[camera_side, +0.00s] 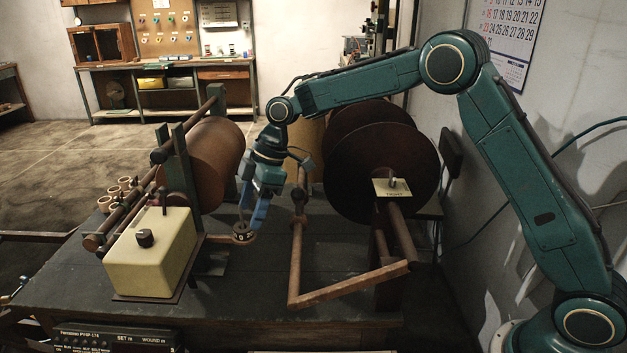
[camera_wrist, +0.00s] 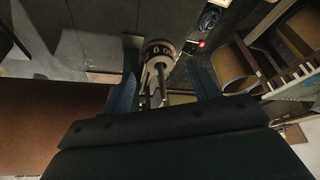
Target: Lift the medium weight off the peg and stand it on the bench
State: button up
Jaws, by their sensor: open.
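The weight (camera_side: 243,234), a small round disc with pale lettering on its dark rim, sits at the end of a brown bar beside the cream box. In the wrist view the lettered weight (camera_wrist: 160,48) sits between my fingers, with a thin rod standing up from its middle toward the camera. My gripper (camera_side: 250,220) points down over the weight, its blue fingers apart. In the wrist view my open gripper (camera_wrist: 164,75) has one finger on each side of the weight and rod. I cannot tell whether either finger touches them. The peg under the weight is hidden.
The cream box (camera_side: 150,255) with a dark knob stands left of the weight. A brown roll (camera_side: 215,160) is behind, and large dark discs (camera_side: 380,160) are to the right. A bent brown crank (camera_side: 340,285) crosses the dark bench (camera_side: 240,310). Bare bench lies in front.

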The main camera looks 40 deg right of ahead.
aim_at(245, 226)
jog(key=shift+x, duration=1.8)
jog(key=c, duration=1.2)
jog(key=shift+r, duration=5.05)
